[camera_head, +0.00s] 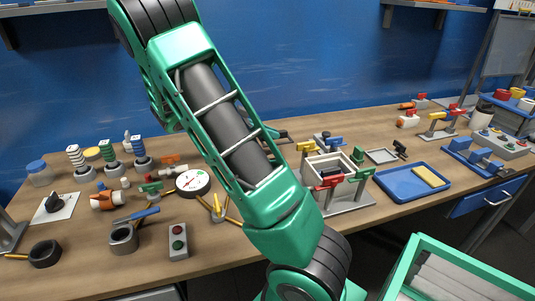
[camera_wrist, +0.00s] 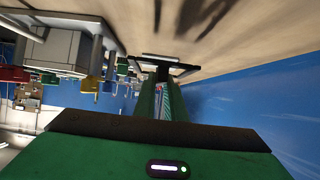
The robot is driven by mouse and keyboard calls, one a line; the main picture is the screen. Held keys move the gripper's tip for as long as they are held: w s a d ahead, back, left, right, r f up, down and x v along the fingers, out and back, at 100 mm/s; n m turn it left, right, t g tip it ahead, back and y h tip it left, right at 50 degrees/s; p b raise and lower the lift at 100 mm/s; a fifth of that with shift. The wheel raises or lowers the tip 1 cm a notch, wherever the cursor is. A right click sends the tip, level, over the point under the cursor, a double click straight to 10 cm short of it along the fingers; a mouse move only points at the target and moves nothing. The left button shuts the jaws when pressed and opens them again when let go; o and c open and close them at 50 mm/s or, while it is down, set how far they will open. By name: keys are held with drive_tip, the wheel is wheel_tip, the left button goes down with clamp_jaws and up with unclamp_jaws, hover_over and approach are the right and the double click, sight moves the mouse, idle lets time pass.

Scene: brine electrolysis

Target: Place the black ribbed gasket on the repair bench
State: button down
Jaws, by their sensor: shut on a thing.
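In the wrist view, my gripper (camera_wrist: 163,85) reaches away from the camera over the wooden surface, its green fingers shut on a dark, frame-like piece, which I take for the black ribbed gasket (camera_wrist: 182,69). Its ribs are too small to make out. The bench (camera_head: 265,255) is the long wooden table across the head view.
A pale open box with red and green clamps (camera_head: 330,170) stands right of my arm. A blue tray (camera_head: 400,192) with a yellow block lies farther right. The front middle has bare wood.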

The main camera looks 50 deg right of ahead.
drive_tip(key=shift+f, duration=3.65)
drive_tip(key=c, duration=1.8)
unclamp_jaws()
drive_tip(key=shift+r, duration=0.1)
drive_tip(key=v, duration=0.7)
drive_tip(key=s+n+y, duration=0.2)
drive_tip(key=s, duration=0.1)
drive_tip(key=s+r+n+t+y, duration=0.1)
drive_tip(key=s, duration=0.1)
drive_tip(key=shift+s+a+r, duration=0.1)
drive_tip(key=shift+s+a, duration=0.05)
drive_tip(key=shift+a, duration=0.15)
drive_tip(key=s+a+n+y, duration=0.1)
drive_tip(key=s, duration=0.1)
drive_tip(key=s+a+r+n+t+y, duration=0.1)
drive_tip(key=s+n, duration=0.1)
drive_tip(key=s+a+n+y, duration=0.1)
drive_tip(key=s+n, duration=0.1)
drive_tip(key=shift+s+a+r+t+y, duration=0.15)
drive_tip(key=shift+s+r+t+y, duration=0.1)
drive_tip(key=shift+s+t+y, duration=0.1)
drive_tip(key=shift+s+a+r+n+t+y, duration=0.4)
drive_tip(key=shift+s+a+n+t+y, duration=0.25)
drive_tip(key=shift+s+a+n, duration=1.15)
drive_tip(key=shift+s+a+r+n+t+y, duration=0.35)
drive_tip(key=shift+s+a+n+t+y, duration=0.3)
drive_tip(key=shift+s+a+n, duration=1.15)
drive_tip(key=shift+s+a+r+n+t+y, duration=0.5)
drive_tip(key=shift+s+a+n, duration=0.9)
drive_tip(key=shift+s+a, duration=0.75)
